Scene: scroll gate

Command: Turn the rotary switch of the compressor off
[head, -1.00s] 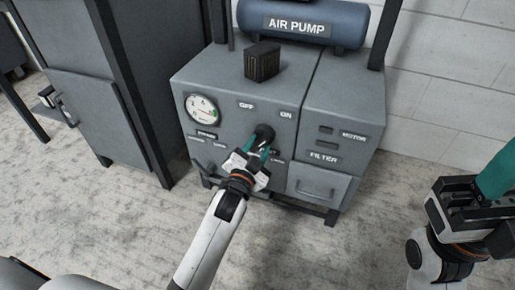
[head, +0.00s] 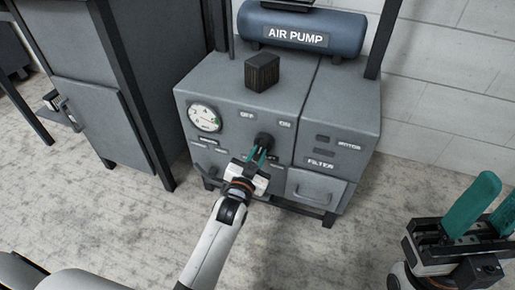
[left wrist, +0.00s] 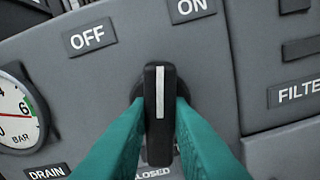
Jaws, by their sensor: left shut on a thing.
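The compressor (head: 232,156) is a grey cabinet with a blue air pump tank (head: 345,38) on top. Its black rotary switch (left wrist: 152,140) sits on the front panel below the OFF and ON labels; it also shows in the head view (head: 264,140). In the left wrist view the handle stands about upright, its white line pointing up between OFF and ON. My left gripper (head: 258,158) is shut on the handle, with one teal finger on each side (left wrist: 158,112). My right gripper (head: 478,212) is open and empty at the lower right, away from the compressor.
A round pressure gauge (head: 204,118) is left of the switch. A drawer with a handle (head: 318,190) is at the lower right of the front. A dark cabinet (head: 95,90) stands to the left.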

